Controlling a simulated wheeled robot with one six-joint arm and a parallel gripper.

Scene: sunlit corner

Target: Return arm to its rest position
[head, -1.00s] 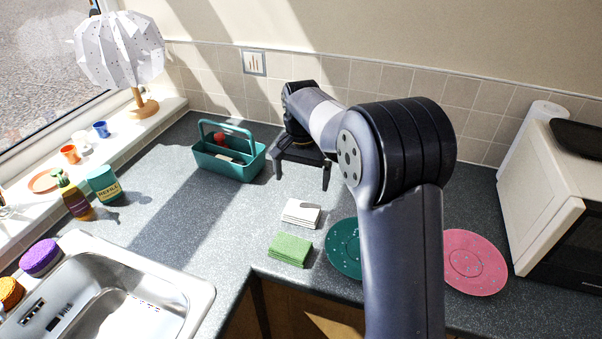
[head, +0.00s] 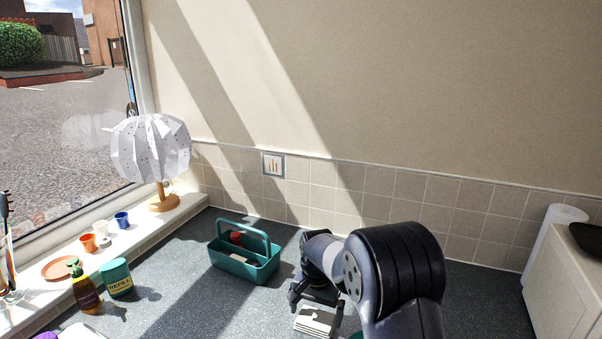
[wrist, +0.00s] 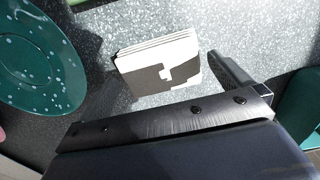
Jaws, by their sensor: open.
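My gripper (head: 316,305) is at the lower middle of the head view, above the grey worktop and to the right of the teal caddy. Its jaws are apart and nothing is between them. A stack of white cloths (head: 314,322) lies on the worktop just under and in front of it. The stack also shows in the wrist view (wrist: 158,60), partly in shadow. My arm hides part of the worktop behind it.
The teal caddy (head: 243,268) with a red item inside stands left of my gripper. A green plate (wrist: 38,62) lies beside the cloths. A lamp (head: 152,150) and small cups stand on the window sill. A paper roll (head: 552,238) and a white appliance (head: 570,285) are at right.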

